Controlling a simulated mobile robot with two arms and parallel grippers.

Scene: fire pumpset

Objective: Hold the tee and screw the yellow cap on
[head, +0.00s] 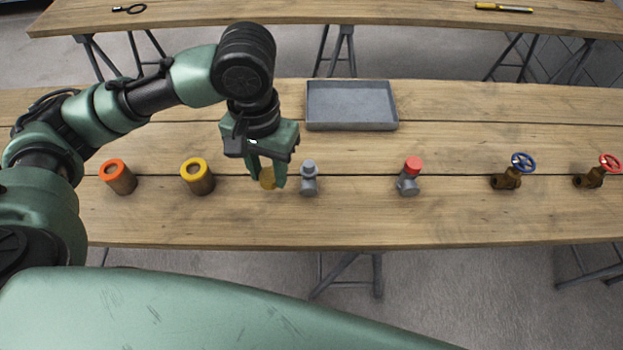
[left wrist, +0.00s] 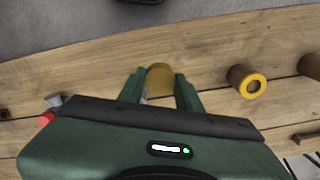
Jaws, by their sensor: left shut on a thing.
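My left gripper (head: 265,176) points down over the table, shut on the yellow cap (head: 268,178). The cap also shows between the fingers in the left wrist view (left wrist: 160,79). In the head view a bare grey tee (head: 309,178) stands on the table just right of the gripper, apart from the cap. Another grey tee (head: 407,185) with a red cap (head: 413,165) on top stands farther right. My right gripper is in neither view.
A brown cylinder with a yellow ring (head: 198,178) and one with an orange ring (head: 118,178) stand left. An empty grey tray (head: 350,106) lies behind the tee. Valves with a blue wheel (head: 514,172) and a red wheel (head: 598,172) stand right. Table between them is clear.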

